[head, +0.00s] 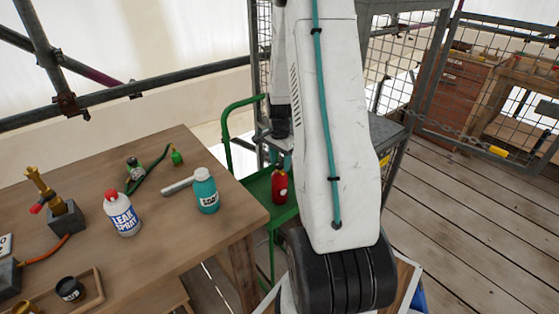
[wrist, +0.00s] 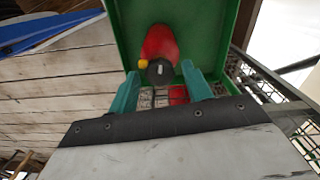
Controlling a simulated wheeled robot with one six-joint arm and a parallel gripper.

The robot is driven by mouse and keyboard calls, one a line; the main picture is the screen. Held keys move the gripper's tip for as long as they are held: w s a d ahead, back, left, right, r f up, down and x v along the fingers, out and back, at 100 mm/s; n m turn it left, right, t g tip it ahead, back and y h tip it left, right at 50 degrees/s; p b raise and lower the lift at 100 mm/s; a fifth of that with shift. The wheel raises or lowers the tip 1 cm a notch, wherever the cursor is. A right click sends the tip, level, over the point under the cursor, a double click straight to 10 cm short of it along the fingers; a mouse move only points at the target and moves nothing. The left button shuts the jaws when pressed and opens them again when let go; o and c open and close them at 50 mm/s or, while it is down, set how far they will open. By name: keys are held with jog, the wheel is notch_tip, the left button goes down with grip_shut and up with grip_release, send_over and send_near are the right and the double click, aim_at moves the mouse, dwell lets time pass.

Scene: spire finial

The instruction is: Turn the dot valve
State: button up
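A red cylinder (wrist: 160,42) stands in a green cart. On its near end are a dark round knob (wrist: 160,72) with a pale mark and a small yellow part (wrist: 143,64). I cannot tell whether this knob is the dot valve. My gripper (wrist: 160,70) has two teal fingers spread apart, one on each side of the knob in the picture, with nothing seen between them touching both. The red cylinder also shows in the head view (head: 280,187). A brass fitting with a red handle (head: 37,195) stands on a dark block on the table; no dot is readable on it.
The wooden table (head: 165,250) holds a spray bottle (head: 122,214), a teal bottle (head: 206,192), a hose with green fitting (head: 140,172) and a small black cup (head: 69,288). The green cart (head: 238,150) stands beside it. Mesh fencing (head: 400,50) is behind; the plank floor at right is clear.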

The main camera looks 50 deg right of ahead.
aim_at(280, 164)
jog(key=c, duration=0.7)
jog(key=shift+c, duration=0.2)
jog(key=shift+m, duration=0.3)
jog(key=o, duration=1)
jog(key=shift+r, duration=0.1)
notch_tip(280, 164, up, 8)
jog(key=shift+f, duration=0.2)
